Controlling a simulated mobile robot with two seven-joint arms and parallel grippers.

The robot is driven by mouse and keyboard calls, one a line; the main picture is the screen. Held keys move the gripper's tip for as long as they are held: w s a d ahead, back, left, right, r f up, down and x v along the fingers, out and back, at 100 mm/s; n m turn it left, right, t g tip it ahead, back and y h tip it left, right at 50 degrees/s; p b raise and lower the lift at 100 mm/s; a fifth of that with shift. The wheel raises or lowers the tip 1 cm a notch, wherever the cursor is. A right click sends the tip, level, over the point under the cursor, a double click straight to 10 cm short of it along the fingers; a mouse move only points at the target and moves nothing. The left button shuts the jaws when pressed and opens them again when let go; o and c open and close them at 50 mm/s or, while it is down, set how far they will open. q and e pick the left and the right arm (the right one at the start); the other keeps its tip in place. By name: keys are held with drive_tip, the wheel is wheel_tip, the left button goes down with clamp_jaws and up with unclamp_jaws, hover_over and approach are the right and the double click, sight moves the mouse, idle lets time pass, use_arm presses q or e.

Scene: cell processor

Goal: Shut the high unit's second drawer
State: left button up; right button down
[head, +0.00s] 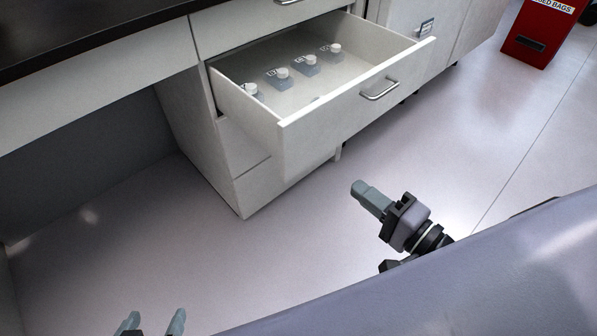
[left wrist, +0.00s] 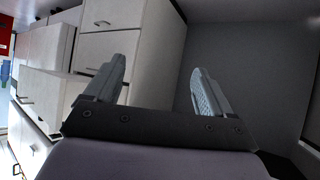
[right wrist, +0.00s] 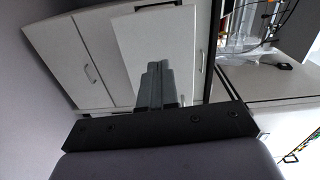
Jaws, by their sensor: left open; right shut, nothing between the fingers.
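The second drawer (head: 330,118) of the white high unit is pulled well out. Its front has a metal handle (head: 380,89), and several small clear bottles with white caps (head: 283,74) stand inside. The drawer also shows in the left wrist view (left wrist: 50,98). My right gripper (head: 358,187) is shut and empty, apart from the drawer and to the lower right of its front in the head view. It also shows in the right wrist view (right wrist: 156,70). My left gripper (head: 152,318) is open and empty at the bottom edge, apart from the unit; it also shows in the left wrist view (left wrist: 157,72).
The drawer above (head: 255,22) is shut under a dark countertop (head: 85,30). An open knee space lies left of the unit. A red bin (head: 540,35) stands at the far right. The floor (head: 265,255) in front of the drawer is clear.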

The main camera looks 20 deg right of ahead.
drive_tip(key=b, duration=0.2)
approach(299, 145)
drive_tip(key=shift+m, duration=0.3)
drive_tip(key=x, duration=0.6)
drive_tip(key=shift+w+a+r, duration=0.1)
drive_tip(key=shift+w, duration=0.25)
use_arm(q)
drive_tip(key=shift+w+d+r+t+h, duration=0.15)
drive_tip(key=shift+w+d+t+h, duration=0.15)
use_arm(e)
drive_tip(key=shift+a, duration=0.1)
